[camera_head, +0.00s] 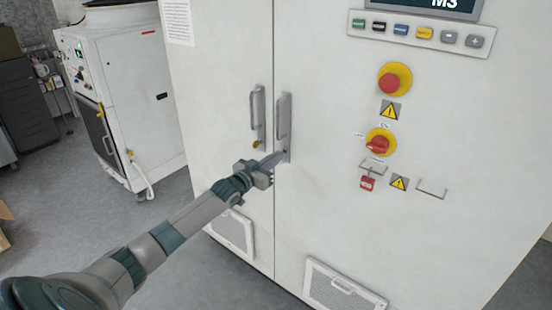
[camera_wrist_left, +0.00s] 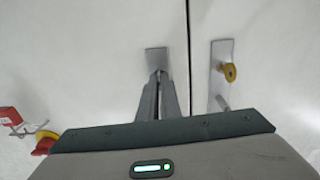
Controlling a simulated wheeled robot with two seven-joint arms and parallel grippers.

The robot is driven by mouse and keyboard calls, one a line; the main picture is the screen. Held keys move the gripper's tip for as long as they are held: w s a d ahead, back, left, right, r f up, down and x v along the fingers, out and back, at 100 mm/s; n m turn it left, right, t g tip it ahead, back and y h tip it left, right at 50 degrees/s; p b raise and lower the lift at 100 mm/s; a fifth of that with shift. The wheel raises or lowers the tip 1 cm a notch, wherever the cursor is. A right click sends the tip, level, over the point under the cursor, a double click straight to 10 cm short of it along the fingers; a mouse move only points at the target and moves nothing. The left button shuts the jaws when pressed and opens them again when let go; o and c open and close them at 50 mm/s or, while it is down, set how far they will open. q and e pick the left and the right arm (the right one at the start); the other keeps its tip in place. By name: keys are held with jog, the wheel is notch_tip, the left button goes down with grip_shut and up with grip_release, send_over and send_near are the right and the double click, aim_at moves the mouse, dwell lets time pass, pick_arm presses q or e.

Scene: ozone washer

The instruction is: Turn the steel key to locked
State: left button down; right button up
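My left gripper (camera_head: 277,158) reaches the lock plate (camera_head: 287,157) at the foot of the right-hand door handle (camera_head: 284,115) on the white cabinet. In the left wrist view its fingers (camera_wrist_left: 160,78) point at that plate (camera_wrist_left: 157,58) and come close together with only a thin gap. The steel key is hidden between the fingertips, which appear shut on it. How far the key is turned cannot be seen. My right gripper is in neither view.
A brass-yellow key (camera_head: 257,143) sits in the left-hand door's plate, close beside my gripper; it also shows in the left wrist view (camera_wrist_left: 230,72). A red rotary switch (camera_head: 377,145), red padlock (camera_head: 367,184) and emergency button (camera_head: 394,79) are on the right-hand door.

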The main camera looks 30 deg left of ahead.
pick_arm(q)
jog(key=c, duration=2)
grip_release()
jog(key=shift+s+a+b, duration=0.25)
jog(key=shift+s+b, duration=0.4)
jog(key=shift+s, duration=2.25)
jog(key=shift+s+a+b, duration=0.2)
jog(key=shift+s+b, duration=0.5)
jog(key=shift+s, duration=2.2)
jog(key=shift+s+a+b, duration=0.25)
jog(key=shift+s+b, duration=0.4)
jog(key=shift+s, duration=2.25)
jog(key=shift+f, duration=0.15)
